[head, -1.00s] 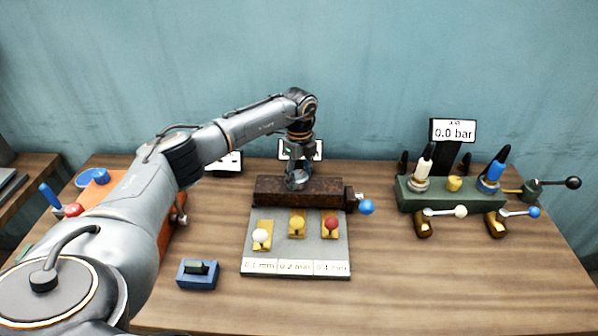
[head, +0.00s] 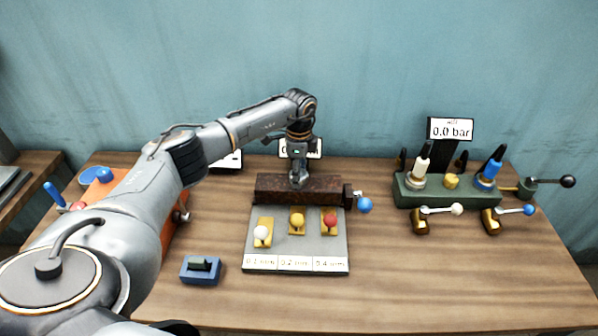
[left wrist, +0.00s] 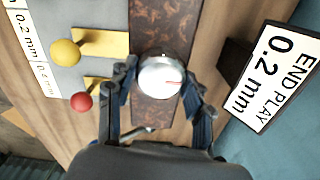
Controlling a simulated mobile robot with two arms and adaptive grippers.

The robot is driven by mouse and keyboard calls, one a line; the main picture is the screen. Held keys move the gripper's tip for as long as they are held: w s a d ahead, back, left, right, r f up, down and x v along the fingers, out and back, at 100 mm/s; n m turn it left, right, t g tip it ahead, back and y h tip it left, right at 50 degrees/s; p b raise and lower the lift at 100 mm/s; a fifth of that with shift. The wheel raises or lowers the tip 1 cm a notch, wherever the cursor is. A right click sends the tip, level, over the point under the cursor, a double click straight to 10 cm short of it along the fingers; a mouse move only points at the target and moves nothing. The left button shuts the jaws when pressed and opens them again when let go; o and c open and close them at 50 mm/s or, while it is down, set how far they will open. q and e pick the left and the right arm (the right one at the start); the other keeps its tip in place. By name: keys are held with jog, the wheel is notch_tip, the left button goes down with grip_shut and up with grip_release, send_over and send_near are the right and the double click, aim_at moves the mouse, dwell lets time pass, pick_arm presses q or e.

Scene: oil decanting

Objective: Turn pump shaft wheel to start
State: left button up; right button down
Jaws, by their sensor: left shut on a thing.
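A round silver knob (left wrist: 160,77) with a red mark sits on the rusty brown block (head: 325,190). My left gripper (left wrist: 159,80) is shut on the knob, one finger on each side, from above. In the head view the left gripper (head: 299,180) is at the middle of the block and mostly hides the knob. A display in the left wrist view (left wrist: 275,75) reads END PLAY 0.2 mm. I cannot tell for sure that this knob is the pump shaft wheel. My right gripper is not in view.
A grey plate (head: 320,251) with white, yellow and red knobs lies in front of the block. A blue-ball lever (head: 365,205) is at its right end. A green manifold (head: 450,190) with levers stands right, below a 0.0 bar display (head: 450,129). The right front table is clear.

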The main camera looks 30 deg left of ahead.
pick_arm(q)
jog(key=o, duration=1.2)
notch_tip(320, 180, up, 12)
dwell(0.4)
